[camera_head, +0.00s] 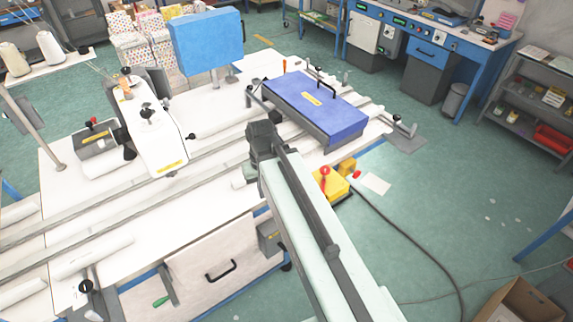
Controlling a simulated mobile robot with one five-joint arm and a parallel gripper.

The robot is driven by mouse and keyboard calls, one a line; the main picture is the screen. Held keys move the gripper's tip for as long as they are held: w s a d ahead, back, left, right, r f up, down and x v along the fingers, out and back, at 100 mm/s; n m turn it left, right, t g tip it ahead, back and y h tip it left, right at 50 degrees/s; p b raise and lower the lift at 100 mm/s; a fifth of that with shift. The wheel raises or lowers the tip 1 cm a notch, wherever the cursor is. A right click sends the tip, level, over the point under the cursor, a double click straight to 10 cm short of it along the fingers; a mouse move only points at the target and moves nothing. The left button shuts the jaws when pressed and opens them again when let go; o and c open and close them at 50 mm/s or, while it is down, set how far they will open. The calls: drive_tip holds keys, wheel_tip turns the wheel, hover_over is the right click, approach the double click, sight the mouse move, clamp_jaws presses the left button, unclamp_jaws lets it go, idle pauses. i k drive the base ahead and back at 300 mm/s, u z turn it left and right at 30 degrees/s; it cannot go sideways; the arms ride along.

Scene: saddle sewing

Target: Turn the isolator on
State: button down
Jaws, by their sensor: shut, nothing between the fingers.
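The isolator (331,190) is a yellow box with a red handle (325,177) on its top, at the front right edge of the white machine table. The handle stands out from the box; its exact switch position is too small to tell. My pale arm (311,231) rises from the bottom of the view, passes just left of the isolator and ends at a dark grey joint (262,140) over the table. My gripper's fingers cannot be made out, so their place relative to the red handle does not show.
A yellow block (347,166) and a red button (356,174) sit right beside the isolator. A blue lidded box (315,107) lies behind it on the table. A black cable (420,238) runs across the green floor (470,190), which is mostly free to the right. A cardboard box (520,304) stands at bottom right.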

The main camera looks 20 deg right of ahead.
sight(325, 170)
drive_tip(key=u, duration=2.4)
drive_tip(key=i, duration=0.4)
drive_tip(key=z, duration=1.5)
drive_tip(key=i, duration=0.5)
